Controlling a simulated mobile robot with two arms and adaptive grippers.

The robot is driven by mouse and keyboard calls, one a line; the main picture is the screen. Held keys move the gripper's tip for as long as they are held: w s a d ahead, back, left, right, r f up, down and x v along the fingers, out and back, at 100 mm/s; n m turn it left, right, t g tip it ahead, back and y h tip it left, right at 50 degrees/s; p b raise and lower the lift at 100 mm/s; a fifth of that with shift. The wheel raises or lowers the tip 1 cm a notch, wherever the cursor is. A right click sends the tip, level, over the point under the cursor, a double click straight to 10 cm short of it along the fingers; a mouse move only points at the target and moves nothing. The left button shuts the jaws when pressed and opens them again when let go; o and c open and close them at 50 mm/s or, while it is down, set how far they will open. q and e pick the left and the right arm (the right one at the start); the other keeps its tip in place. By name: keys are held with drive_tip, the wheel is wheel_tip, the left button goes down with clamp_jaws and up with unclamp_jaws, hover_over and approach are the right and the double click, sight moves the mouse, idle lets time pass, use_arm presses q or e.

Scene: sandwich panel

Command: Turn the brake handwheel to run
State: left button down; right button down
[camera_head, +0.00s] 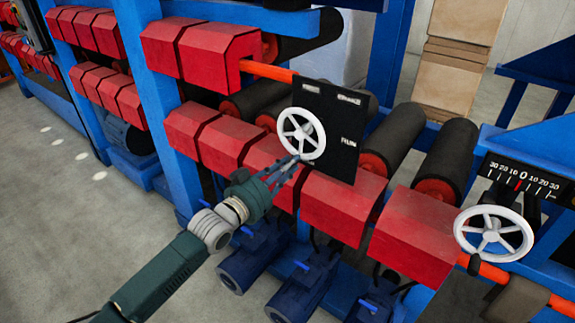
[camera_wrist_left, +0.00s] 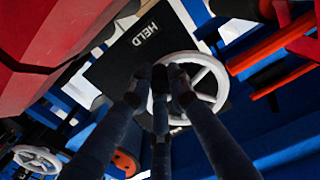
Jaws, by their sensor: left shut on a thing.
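The white spoked brake handwheel (camera_head: 301,134) stands in front of a black plate (camera_head: 343,118) in the middle of the head view. The plate has a label reading RUN (camera_head: 349,141) at its right and small pale labels along its top, too small to read. My left gripper (camera_head: 294,161) is shut on the lower rim of the handwheel, reaching it from below left. In the left wrist view the gripper's fingertips (camera_wrist_left: 168,72) close on the handwheel rim (camera_wrist_left: 222,85), and a HELD label (camera_wrist_left: 145,34) shows on the plate. My right gripper is not in view.
A second white handwheel (camera_head: 494,233) with a black scale (camera_head: 523,178) stands at the right. Red blocks (camera_head: 333,207), dark rollers (camera_head: 396,133) and blue frame posts (camera_head: 154,80) crowd around the plate. Blue motors (camera_head: 255,259) lie below. Grey floor is open at the left.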

sight(322, 145)
use_arm(q)
drive_tip(key=s+d+n+p, duration=0.1)
drive_tip(key=n, duration=0.2)
drive_tip(key=s+d+r+n+p, duration=0.1)
drive_tip(key=n+p, duration=0.1)
drive_tip(key=n, duration=0.1)
drive_tip(key=d+r+n+p, duration=0.1)
drive_tip(key=n, duration=0.2)
drive_tip(key=shift+s+d+p, duration=0.4)
drive_tip(key=n+p, duration=0.1)
drive_tip(key=r+n, duration=0.1)
drive_tip(key=n, duration=0.1)
drive_tip(key=d+r+n+p, duration=0.1)
drive_tip(key=shift+s+d+r+n+p, duration=0.1)
drive_tip(key=shift+s+n+p, duration=0.2)
drive_tip(key=shift+s+p, duration=0.1)
drive_tip(key=r+n+p, duration=0.1)
drive_tip(key=n, duration=0.2)
drive_tip(key=shift+s+d+r+p, duration=0.1)
drive_tip(key=shift+d+r+p, duration=0.05)
drive_tip(key=shift+r+p, duration=0.2)
drive_tip(key=shift+r+n, duration=0.25)
drive_tip(key=shift+n, duration=0.15)
drive_tip(key=c, duration=1.6)
unclamp_jaws()
drive_tip(key=shift+r, duration=0.1)
drive_tip(key=shift+c, duration=0.2)
